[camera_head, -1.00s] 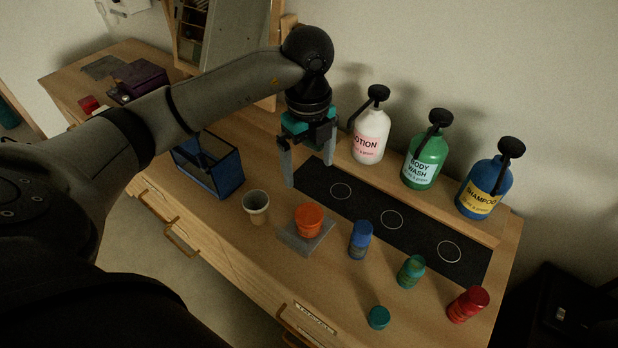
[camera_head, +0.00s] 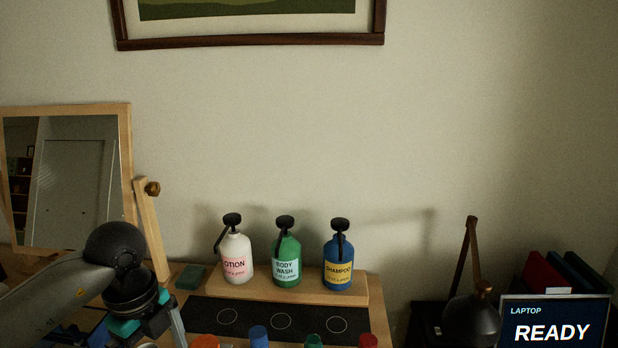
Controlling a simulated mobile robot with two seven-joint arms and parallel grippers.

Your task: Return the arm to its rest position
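My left arm comes in from the lower left and ends at my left gripper (camera_head: 160,335), whose teal body shows at the bottom edge over the dresser top. Its fingers are mostly cut off by the frame, so I cannot tell whether they are open or shut. To its right, a white lotion bottle (camera_head: 236,258), a green body wash bottle (camera_head: 287,261) and a blue shampoo bottle (camera_head: 339,263) stand upright on a wooden shelf (camera_head: 300,286). My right gripper is not in view.
A black mat (camera_head: 255,321) with three white circles lies before the shelf. Tops of an orange cup (camera_head: 205,342) and blue (camera_head: 259,336), green (camera_head: 313,341) and red (camera_head: 368,341) containers show at the bottom. A mirror (camera_head: 75,180) stands left; a lamp (camera_head: 471,318) and laptop (camera_head: 553,322) are right.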

